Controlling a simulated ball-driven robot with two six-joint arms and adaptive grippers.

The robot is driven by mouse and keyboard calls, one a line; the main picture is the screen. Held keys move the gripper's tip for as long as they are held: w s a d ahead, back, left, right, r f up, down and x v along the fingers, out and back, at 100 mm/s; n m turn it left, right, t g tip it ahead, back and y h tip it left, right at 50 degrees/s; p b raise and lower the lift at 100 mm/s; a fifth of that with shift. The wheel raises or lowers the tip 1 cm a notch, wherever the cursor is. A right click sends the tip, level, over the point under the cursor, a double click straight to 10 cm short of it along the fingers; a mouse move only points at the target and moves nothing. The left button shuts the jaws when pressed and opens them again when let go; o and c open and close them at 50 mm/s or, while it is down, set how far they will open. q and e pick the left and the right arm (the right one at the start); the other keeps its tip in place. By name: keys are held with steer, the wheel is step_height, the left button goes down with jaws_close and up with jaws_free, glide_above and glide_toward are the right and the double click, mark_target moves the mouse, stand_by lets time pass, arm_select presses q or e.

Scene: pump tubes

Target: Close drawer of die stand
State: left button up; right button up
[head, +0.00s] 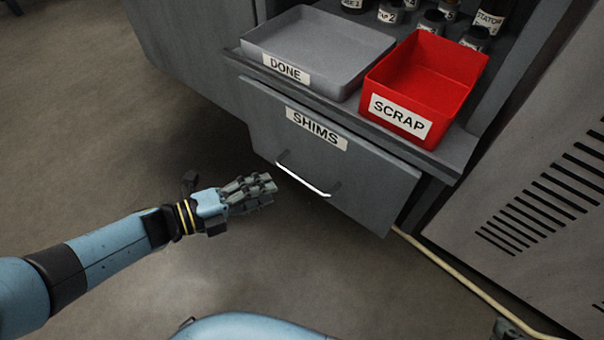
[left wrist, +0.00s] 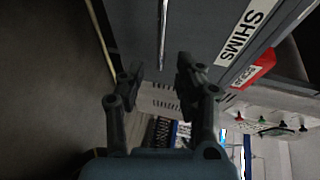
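The die stand's drawer (head: 365,185) has a grey front with a white SHIMS label and a pale bar handle (head: 303,181). Its front stands a little proud of the stand's body; its inside is hidden. In the left wrist view the drawer front (left wrist: 205,25) lies ahead, with the handle (left wrist: 163,35) upright in the picture. My left gripper (head: 262,190) is just left of the handle in the head view, apart from it. Its two fingers (left wrist: 160,80) are spread with nothing between them. A dark grey part at the bottom right edge may be my right gripper (head: 508,328); its fingers cannot be made out.
Above the drawer sit a grey DONE tray (head: 345,85) and a red SCRAP bin (head: 465,95). Labelled dark cylinders (head: 432,22) stand behind. A vented grey cabinet (head: 525,140) is at right, and a pale cable (head: 450,262) lies on the floor. The floor at left is clear.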

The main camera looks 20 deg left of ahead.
mark_target(300, 178)
arm_select(q)
steer(key=shift+b+x, duration=1.15)
steer(key=shift+x, duration=3.4)
arm_select(e)
steer(key=shift+s+a+f+t, duration=0.15)
steer(key=shift+s+f+t, duration=0.3)
steer(key=shift+t, duration=0.3)
steer(key=shift+s+a+f+t, duration=0.1)
steer(key=shift+s+f+t, duration=0.3)
steer(key=shift+t, duration=0.35)
steer(key=shift+w, duration=0.1)
arm_select(q)
jaws_close()
steer(key=shift+f, duration=0.1)
